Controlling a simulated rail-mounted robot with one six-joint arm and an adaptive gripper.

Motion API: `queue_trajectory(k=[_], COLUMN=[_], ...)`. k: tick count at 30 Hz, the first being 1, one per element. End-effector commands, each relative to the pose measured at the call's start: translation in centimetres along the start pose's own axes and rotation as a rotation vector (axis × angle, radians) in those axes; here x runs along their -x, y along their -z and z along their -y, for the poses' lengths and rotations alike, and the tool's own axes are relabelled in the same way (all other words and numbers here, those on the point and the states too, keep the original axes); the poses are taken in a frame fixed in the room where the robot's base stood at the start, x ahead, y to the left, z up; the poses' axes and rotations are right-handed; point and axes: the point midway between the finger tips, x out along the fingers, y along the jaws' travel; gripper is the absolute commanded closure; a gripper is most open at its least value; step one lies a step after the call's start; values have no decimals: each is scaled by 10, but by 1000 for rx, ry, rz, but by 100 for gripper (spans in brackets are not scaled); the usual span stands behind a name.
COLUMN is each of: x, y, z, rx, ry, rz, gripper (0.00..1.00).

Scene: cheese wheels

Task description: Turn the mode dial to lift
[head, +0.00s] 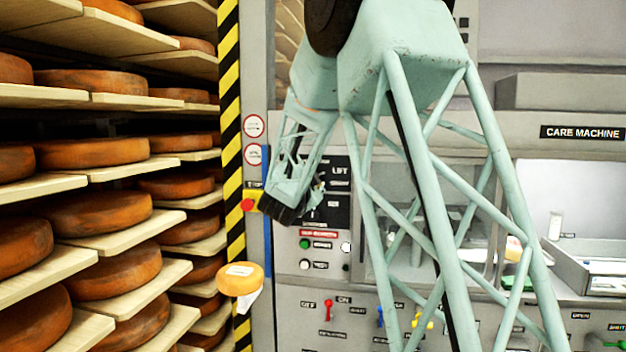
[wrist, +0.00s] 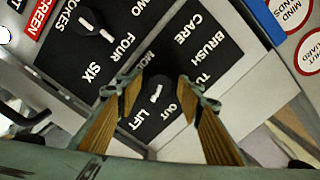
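The mode dial (wrist: 158,91) is a dark round knob with a white pointer mark, on a black label plate. In the wrist view it sits between the two fingertips of my gripper (wrist: 160,86). The words OUT and LIFT (wrist: 143,119) are printed beside it, with CARE and BRUSH on the same plate. I cannot tell clearly which word the mark points at. My fingers are open, one on each side of the dial; contact is not clear. In the head view my gripper (head: 313,192) is at the panel, left of the LIFT label (head: 340,170), and the dial is hidden.
A second dial (wrist: 95,22), marked TWO, FOUR and SIX, is close by. A red emergency button (head: 247,204) is left of my gripper. Green and white buttons (head: 305,244) lie below. Cheese shelves (head: 110,215) fill the left.

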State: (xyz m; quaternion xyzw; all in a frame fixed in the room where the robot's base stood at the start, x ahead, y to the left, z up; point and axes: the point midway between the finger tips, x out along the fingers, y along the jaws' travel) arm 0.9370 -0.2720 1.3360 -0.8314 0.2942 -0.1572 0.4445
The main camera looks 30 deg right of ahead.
Motion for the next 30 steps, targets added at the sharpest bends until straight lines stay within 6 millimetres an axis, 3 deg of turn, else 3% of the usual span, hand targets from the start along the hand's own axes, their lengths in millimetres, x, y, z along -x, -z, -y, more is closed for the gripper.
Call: queue_trajectory(k=[17, 30], x=[11, 68], y=[-1, 0], z=[1, 1], rx=[0, 0], ry=[1, 1], rz=[1, 1], gripper=[66, 66])
